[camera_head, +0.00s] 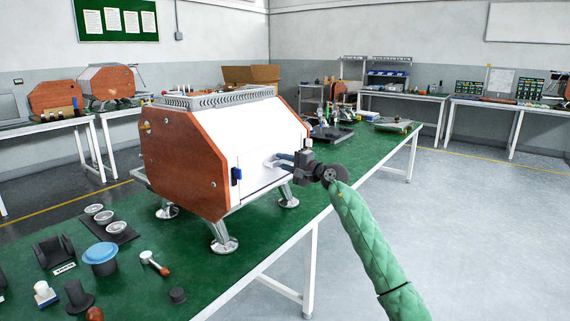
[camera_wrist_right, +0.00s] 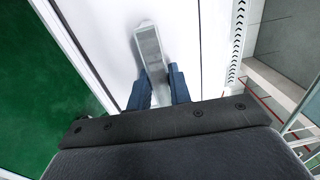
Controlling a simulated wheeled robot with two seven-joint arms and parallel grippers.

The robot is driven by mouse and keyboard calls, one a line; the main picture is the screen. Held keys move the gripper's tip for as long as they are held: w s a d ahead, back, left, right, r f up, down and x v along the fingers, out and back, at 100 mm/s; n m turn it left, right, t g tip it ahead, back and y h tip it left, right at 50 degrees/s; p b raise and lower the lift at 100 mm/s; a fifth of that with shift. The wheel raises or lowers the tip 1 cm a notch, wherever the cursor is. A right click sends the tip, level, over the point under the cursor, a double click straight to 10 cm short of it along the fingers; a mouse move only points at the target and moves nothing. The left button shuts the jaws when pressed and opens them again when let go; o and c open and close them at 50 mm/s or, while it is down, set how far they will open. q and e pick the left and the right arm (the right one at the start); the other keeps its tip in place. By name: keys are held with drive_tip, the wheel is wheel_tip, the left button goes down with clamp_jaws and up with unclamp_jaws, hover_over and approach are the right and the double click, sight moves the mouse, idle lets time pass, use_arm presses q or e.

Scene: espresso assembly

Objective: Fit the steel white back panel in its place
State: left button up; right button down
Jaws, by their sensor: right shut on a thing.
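The espresso machine stands on metal feet on the green table, with red-brown wooden side panels (camera_head: 182,162). The white back panel (camera_head: 255,140) lies between these sides, and a thin seam crosses its lower part. My right gripper (camera_head: 281,161) is at the panel's right part, its blue fingers shut on a pale grey handle that stands out from the white face. In the right wrist view the handle (camera_wrist_right: 150,48) sits between the blue fingers (camera_wrist_right: 159,88), with the white panel (camera_wrist_right: 100,40) around it. Whether every panel edge is flush cannot be told. My left gripper is not in view.
A small blue part (camera_head: 236,174) sits at the panel's lower left edge. A blue-topped jar (camera_head: 100,256), metal baskets on a dark tray (camera_head: 122,236), a tamper and other tools lie on the green table (camera_head: 185,285) at front left. Floor at right is clear.

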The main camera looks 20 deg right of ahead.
drive_tip(key=shift+f+b, duration=0.25)
drive_tip(key=shift+b, duration=0.25)
idle(0.8)
drive_tip(key=c, duration=1.3)
unclamp_jaws()
drive_tip(key=o, duration=0.4)
drive_tip(key=shift+f, duration=0.15)
drive_tip(key=shift+s, duration=0.1)
drive_tip(key=shift+b+v, duration=1.15)
drive_tip(key=shift+v, duration=2.25)
